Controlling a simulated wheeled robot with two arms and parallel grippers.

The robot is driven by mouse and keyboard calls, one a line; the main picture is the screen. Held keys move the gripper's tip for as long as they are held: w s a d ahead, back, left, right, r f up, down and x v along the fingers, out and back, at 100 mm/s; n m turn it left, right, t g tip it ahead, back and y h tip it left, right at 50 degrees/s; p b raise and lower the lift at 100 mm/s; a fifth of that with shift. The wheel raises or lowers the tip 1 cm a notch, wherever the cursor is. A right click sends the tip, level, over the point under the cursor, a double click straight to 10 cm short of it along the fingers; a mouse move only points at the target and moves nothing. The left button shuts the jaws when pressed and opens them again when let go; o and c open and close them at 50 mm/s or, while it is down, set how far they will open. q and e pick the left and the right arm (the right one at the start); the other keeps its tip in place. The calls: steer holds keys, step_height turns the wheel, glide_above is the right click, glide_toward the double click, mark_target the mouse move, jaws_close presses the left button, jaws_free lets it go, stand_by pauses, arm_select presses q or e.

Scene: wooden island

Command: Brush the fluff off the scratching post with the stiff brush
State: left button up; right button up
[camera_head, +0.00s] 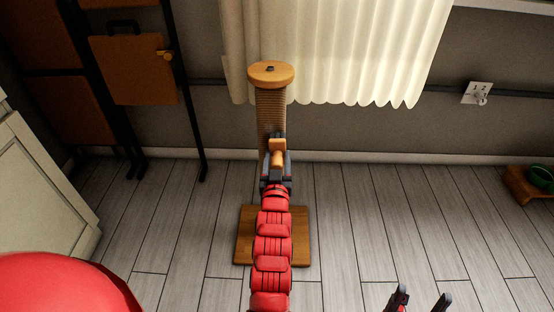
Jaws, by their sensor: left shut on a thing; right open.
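The scratching post (270,108) stands upright on a square wooden base (243,250), with a round wooden top (255,73). A small dark spot shows on the top; I cannot tell whether it is fluff. My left gripper (277,160) is shut on the wooden brush (277,146), in front of the middle of the post. I cannot tell whether the brush touches the post, and its bristles are not visible. My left arm hides the lower post and part of the base. My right gripper (420,298) is open and empty at the bottom edge, right of the base.
A cream curtain (350,50) hangs behind the post. A dark-framed rack with brown panels (135,70) stands at the left, near a pale cabinet (40,190). A green bowl (541,178) sits on a wooden stand at the far right. The plank floor around the base is clear.

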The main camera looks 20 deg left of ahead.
arm_select(q)
steer(key=shift+r, duration=0.7)
steer(key=shift+f, duration=0.1)
steer(key=shift+s+a+p, duration=0.15)
steer(key=shift+a+p, duration=0.45)
steer(key=shift+a, duration=0.2)
steer(key=shift+s+a+p, duration=0.2)
steer(key=shift+a, duration=0.4)
steer(key=shift+s+a+p, duration=0.2)
steer(key=shift+a, duration=0.35)
